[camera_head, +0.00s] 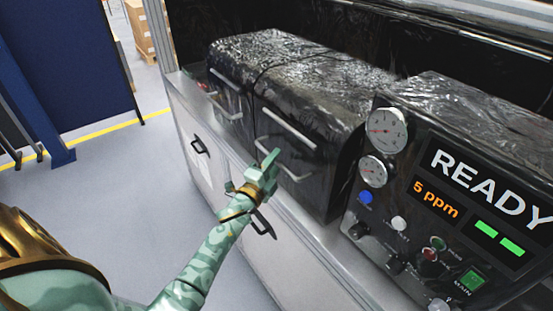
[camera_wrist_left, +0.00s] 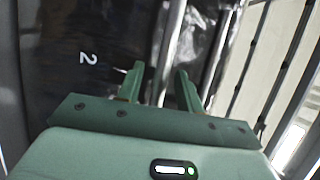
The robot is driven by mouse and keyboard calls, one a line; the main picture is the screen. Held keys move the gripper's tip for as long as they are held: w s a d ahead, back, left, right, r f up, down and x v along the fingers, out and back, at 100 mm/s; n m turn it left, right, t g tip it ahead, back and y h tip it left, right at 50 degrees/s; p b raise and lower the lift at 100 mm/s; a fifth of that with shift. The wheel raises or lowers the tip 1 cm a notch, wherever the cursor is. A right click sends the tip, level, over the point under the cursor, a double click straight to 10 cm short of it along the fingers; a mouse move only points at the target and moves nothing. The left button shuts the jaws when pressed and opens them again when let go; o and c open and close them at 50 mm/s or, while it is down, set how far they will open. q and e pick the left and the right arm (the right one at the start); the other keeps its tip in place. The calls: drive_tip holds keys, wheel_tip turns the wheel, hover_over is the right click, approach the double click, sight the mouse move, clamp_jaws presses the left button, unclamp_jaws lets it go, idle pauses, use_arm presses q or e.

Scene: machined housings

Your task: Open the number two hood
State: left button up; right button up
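The number two hood (camera_head: 318,88) is the glossy black cover right of another black hood; it looks closed. A white "2" shows on its dark face (camera_wrist_left: 88,58) in the left wrist view. A pale metal handle bar (camera_head: 290,130) runs across its front. My left gripper (camera_head: 268,163) is at the hood's front, just below that bar. In the left wrist view its green fingers (camera_wrist_left: 160,85) are apart, with a silver bar (camera_wrist_left: 168,45) running up between them; contact cannot be told. My right gripper is not in view.
A control panel (camera_head: 440,200) reading "READY" and "5 ppm", with gauges and knobs, stands right of the hood. The neighbouring hood (camera_head: 232,95) is at left. Cabinet doors with black handles (camera_head: 201,146) are below. Open grey floor (camera_head: 130,180) lies to the left.

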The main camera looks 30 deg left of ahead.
use_arm(q)
drive_tip(key=shift+w+r, duration=0.1)
drive_tip(key=shift+w, duration=0.35)
clamp_jaws()
